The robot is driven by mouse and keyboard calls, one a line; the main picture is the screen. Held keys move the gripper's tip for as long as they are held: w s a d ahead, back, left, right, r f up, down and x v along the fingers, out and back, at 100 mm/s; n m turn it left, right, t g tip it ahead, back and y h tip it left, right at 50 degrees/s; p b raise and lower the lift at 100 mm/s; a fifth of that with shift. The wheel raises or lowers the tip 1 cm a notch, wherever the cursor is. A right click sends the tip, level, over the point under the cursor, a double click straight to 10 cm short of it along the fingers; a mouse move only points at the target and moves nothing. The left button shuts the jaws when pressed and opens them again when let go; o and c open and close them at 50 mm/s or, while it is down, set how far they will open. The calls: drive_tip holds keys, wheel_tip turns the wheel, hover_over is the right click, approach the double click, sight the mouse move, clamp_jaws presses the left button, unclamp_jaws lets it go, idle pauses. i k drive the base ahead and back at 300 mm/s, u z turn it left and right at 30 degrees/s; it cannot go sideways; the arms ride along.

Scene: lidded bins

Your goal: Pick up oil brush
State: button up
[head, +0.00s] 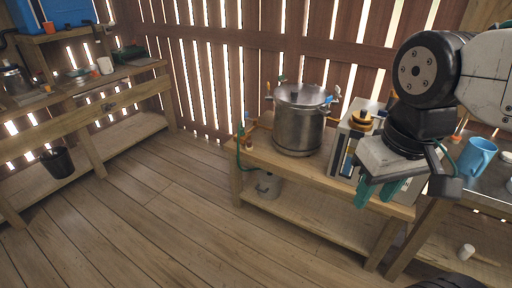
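I cannot make out the oil brush with certainty. Several small objects on the benches are too small to name. My gripper (380,193) hangs at the right, pointing down in front of the wooden bench (310,221) that bears a large metal pot. Its teal fingers stand apart with nothing visible between them. My gripper and arm hide part of the bench top and whatever lies behind them.
The metal pot (299,124) and a white box-like appliance (346,146) stand on the bench. A blue mug (477,157) is on the right-hand table. A grey pot (268,186) sits on the lower shelf. The wooden floor (150,225) at the left is clear.

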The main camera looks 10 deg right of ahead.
sight(249, 147)
drive_tip(key=i, duration=2.15)
